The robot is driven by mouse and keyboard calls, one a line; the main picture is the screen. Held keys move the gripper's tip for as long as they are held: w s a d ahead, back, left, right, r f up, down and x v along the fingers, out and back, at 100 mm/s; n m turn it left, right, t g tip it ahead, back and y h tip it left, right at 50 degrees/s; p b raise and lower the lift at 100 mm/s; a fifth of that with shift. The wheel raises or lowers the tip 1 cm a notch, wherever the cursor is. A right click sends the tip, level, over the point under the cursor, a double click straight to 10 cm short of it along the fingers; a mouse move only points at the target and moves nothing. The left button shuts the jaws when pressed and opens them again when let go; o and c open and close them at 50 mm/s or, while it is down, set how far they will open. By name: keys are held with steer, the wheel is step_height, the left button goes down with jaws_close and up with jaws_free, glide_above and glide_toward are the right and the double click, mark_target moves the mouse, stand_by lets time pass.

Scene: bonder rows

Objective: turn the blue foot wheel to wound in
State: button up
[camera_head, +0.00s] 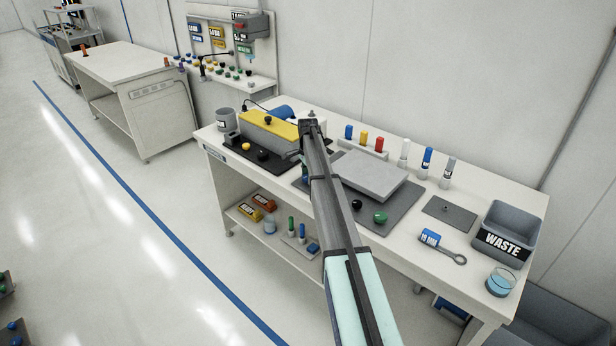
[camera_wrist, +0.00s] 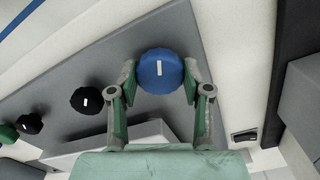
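The blue foot wheel (camera_wrist: 160,78) shows in the wrist view as a round, faceted knob with a short white mark on its top. The mark points nearly straight up the picture. My gripper (camera_wrist: 160,75) is open, with one finger on each side of the wheel. A narrow gap shows at the left finger; the right finger is very close, and I cannot tell if it touches. In the head view my arm reaches over the bench and hides the wheel, and the fingers are mostly hidden too.
Black wheels (camera_wrist: 85,99) and a green wheel (camera_wrist: 8,133) stand left of the blue one in the wrist view. In the head view a grey slab (camera_head: 372,174), a yellow-topped unit (camera_head: 270,124), upright coloured cylinders (camera_head: 427,160) and a waste bin (camera_head: 508,222) stand on the bench (camera_head: 455,205).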

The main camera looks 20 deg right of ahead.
steer(key=shift+f+n+b, duration=0.1)
steer(key=shift+n+b, duration=0.2)
steer(key=shift+n, duration=0.1)
steer(key=n+b, duration=0.1)
steer(key=n, duration=0.2)
steer(key=shift+b, duration=0.3)
steer(key=n+b, duration=0.1)
steer(key=n, duration=0.3)
steer(key=shift+b, duration=0.3)
steer(key=n+b, duration=0.1)
steer(key=n, duration=0.4)
steer(key=shift+n+b, duration=0.45)
steer(key=shift+n, duration=1.35)
steer(key=o, duration=1.2)
steer(key=shift+c, duration=0.2)
